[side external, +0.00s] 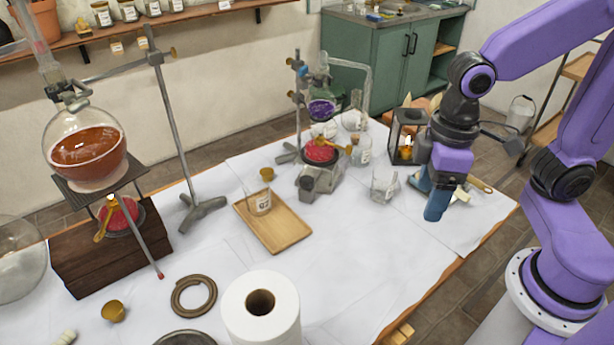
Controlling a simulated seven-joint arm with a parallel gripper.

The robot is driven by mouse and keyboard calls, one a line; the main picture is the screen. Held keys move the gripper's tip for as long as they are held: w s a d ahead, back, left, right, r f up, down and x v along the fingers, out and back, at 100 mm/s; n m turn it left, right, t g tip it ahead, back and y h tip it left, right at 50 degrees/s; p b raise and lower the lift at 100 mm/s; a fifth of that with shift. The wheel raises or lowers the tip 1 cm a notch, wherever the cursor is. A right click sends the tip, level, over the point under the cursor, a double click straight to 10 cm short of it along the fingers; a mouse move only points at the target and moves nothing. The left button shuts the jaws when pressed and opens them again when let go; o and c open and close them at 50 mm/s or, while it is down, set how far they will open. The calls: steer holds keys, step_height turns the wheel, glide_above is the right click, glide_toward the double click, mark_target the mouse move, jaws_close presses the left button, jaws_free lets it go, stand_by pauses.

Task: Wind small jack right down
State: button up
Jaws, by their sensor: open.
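The small jack (322,184) appears to be the grey block-like stand near the middle of the table. A red heater (318,153) with a brass-coloured handle sits on top of it. A small flask of purple liquid (321,109) is just above the heater, by a stand; whether they touch is unclear. My gripper (436,205), with blue fingers, points down over the right part of the table, to the right of the jack and apart from it. It is open, and I see nothing held in it.
An empty glass beaker (384,187) stands between my gripper and the jack. A black lantern (407,136) is behind my gripper. A wooden tray (275,232) with a labelled jar is left of the jack. A paper roll (262,310) stands at the front. The front right tabletop is clear.

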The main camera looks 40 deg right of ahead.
steer(key=w+a+m, duration=0.4)
steer(key=w+m, duration=0.2)
steer(key=w, duration=0.6)
steer(key=m, duration=1.5)
glide_above(307, 179)
step_height(307, 179, down, 6)
steer(key=f, duration=0.1)
step_height(307, 179, down, 16)
steer(key=shift+f, duration=0.15)
steer(key=c, duration=1.1)
